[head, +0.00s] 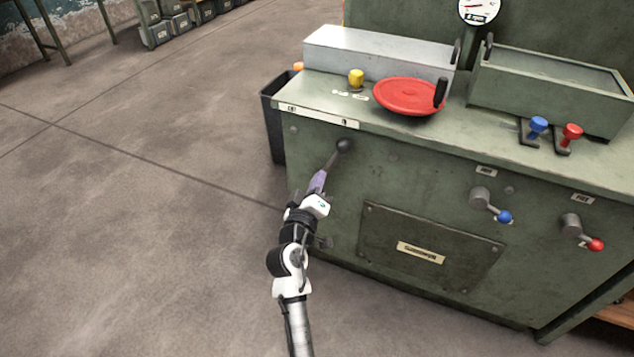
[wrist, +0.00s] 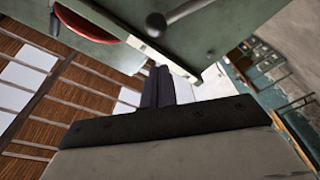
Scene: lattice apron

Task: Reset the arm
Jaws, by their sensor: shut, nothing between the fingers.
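My gripper (head: 321,177) is shut with nothing in it, at the front left of a green machine cabinet. Its dark fingers (wrist: 158,84) also show in the wrist view, close together. A grey lever with a dark round knob (head: 344,146) is on the cabinet front, just beyond the fingertips. In the wrist view the lever knob (wrist: 156,23) shows above the fingertips, with a visible gap in the picture. I cannot tell the depth between them.
A red round wheel (head: 409,95) and a yellow knob (head: 356,77) are on the cabinet top (head: 455,123). A blue-tipped crank (head: 483,199) and a red-tipped crank (head: 576,228) stick out at the right. A dark bin (head: 272,122) stands left of the cabinet. The floor (head: 150,220) at left is clear.

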